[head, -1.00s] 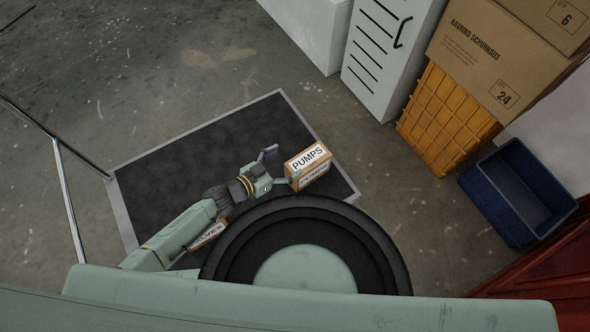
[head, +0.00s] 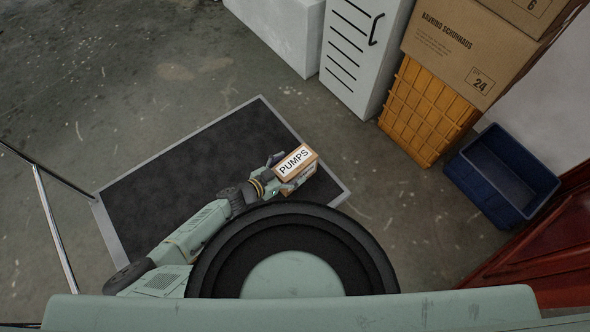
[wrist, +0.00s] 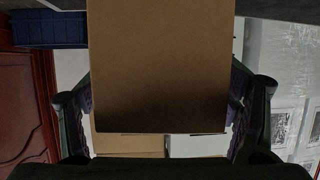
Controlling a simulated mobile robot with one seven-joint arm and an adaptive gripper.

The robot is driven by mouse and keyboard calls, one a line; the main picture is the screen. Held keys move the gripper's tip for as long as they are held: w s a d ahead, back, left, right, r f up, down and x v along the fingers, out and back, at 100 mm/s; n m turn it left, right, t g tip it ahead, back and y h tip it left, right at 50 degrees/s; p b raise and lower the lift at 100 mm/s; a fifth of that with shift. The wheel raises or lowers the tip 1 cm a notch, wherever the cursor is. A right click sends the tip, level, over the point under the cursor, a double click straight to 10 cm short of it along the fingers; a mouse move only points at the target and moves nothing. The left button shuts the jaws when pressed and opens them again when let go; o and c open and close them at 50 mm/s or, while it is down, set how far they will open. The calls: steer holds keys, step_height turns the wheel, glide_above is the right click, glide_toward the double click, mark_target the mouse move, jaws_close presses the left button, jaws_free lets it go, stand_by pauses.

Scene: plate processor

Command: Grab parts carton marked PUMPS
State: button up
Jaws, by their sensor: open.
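The PUMPS carton (head: 296,161) is a small brown box with a white label on top, standing near the right corner of the dark mat. My gripper (head: 282,170) is open at the carton's left end, with its fingers on either side of that end. In the wrist view the carton (wrist: 157,65) fills the middle, and my gripper's fingers (wrist: 160,110) stand to its left and right. I cannot tell whether the fingers touch it.
The dark mat (head: 185,180) has a pale border. A blue bin (head: 535,180), an orange crate (head: 420,105) under cardboard boxes (head: 455,45) and a white cabinet (head: 345,75) stand right of it. A metal rail (head: 55,225) is at left. Open floor lies behind the mat.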

steer(key=shift+w+d+f, duration=0.1)
steer(key=shift+w+d, duration=0.05)
steer(key=shift+c, duration=0.4)
steer(key=c, duration=1.6)
